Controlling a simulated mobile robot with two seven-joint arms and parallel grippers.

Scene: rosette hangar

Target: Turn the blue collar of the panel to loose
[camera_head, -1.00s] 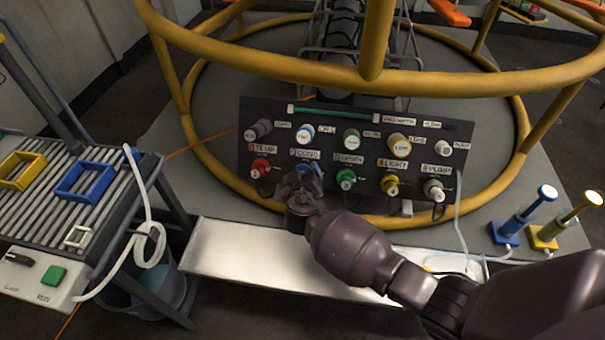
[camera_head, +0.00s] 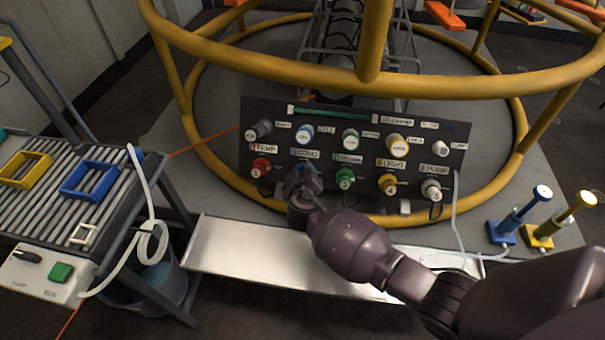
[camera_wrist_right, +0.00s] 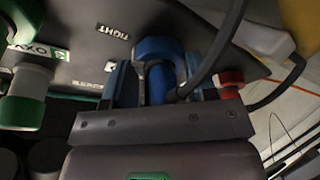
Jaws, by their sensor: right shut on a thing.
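The dark panel (camera_head: 262,112) stands in front of me with two rows of coloured connectors. My right gripper (camera_head: 304,180) is at the second connector of the lower row and covers most of it. In the right wrist view, the gripper's fingers (camera_wrist_right: 156,78) are shut on the blue collar (camera_wrist_right: 158,50), one on each side. A dark cable crosses close by the collar. A label reading "TIGHT" (camera_wrist_right: 113,33) is on the panel beside it. How far the collar is turned I cannot tell. My left gripper is not in view.
The red connector (camera_head: 260,167) and green connector (camera_head: 345,178) sit close on either side of my right gripper. Yellow rails (camera_head: 300,78) arch over the panel. A pale metal tray (camera_head: 235,252) lies below. A roller table (camera_head: 40,205) stands at the left.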

